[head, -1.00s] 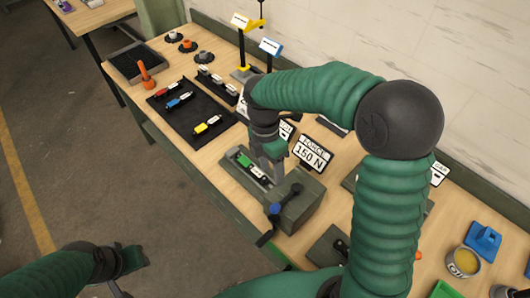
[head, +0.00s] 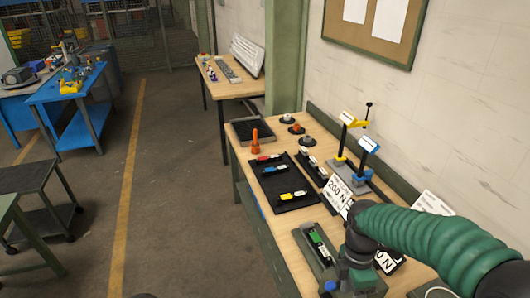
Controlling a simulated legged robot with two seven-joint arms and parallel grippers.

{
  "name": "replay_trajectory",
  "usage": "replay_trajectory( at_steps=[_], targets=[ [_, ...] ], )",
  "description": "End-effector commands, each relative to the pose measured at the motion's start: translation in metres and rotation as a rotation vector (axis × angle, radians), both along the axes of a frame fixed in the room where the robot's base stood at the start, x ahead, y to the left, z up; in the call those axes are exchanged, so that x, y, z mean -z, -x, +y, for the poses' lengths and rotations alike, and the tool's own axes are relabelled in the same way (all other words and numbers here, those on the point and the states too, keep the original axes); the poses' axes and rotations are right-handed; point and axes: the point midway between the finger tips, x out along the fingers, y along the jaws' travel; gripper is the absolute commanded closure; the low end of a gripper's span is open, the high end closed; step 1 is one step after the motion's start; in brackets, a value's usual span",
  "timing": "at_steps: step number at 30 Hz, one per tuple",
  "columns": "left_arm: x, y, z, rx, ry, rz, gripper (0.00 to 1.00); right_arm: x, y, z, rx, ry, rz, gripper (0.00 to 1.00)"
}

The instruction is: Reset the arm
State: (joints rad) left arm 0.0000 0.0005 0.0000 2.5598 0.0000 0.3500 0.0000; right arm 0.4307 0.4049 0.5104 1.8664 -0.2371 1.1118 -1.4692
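My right arm comes in from the lower right, with its green ribbed sleeve and dark joint over the near part of the workbench (head: 238,168). My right gripper (head: 350,252) is at its end beside the bench fixture (head: 326,262), largely hidden, and I cannot see its fingertips clearly. A green and white piece (head: 316,240) lies in the fixture's channel, left of the gripper. My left gripper is not in view.
A black tray (head: 276,192) holds red, blue and yellow-marked pieces. An orange upright tool (head: 255,142) stands near a dark bin (head: 240,128). Yellow and blue stands (head: 345,140) are at the back. The floor aisle (head: 170,200) to the left is clear.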

Motion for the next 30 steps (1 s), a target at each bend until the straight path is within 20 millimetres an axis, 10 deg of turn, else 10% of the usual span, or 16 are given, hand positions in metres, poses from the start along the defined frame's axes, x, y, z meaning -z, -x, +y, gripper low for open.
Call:
replay_trajectory(
  at_steps=[11, 22, 30],
  targets=[
    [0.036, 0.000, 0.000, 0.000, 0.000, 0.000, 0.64, 0.056, 0.025, 0.010, 0.474, 0.066, -0.121, 0.47],
    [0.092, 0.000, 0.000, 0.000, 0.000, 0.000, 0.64, 0.131, 0.068, 0.013, 1.422, -0.014, -0.314, 0.47],
    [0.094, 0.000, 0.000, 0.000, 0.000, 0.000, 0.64, 0.137, 0.076, 0.012, 1.671, -0.070, -0.336, 0.47]
  ],
)
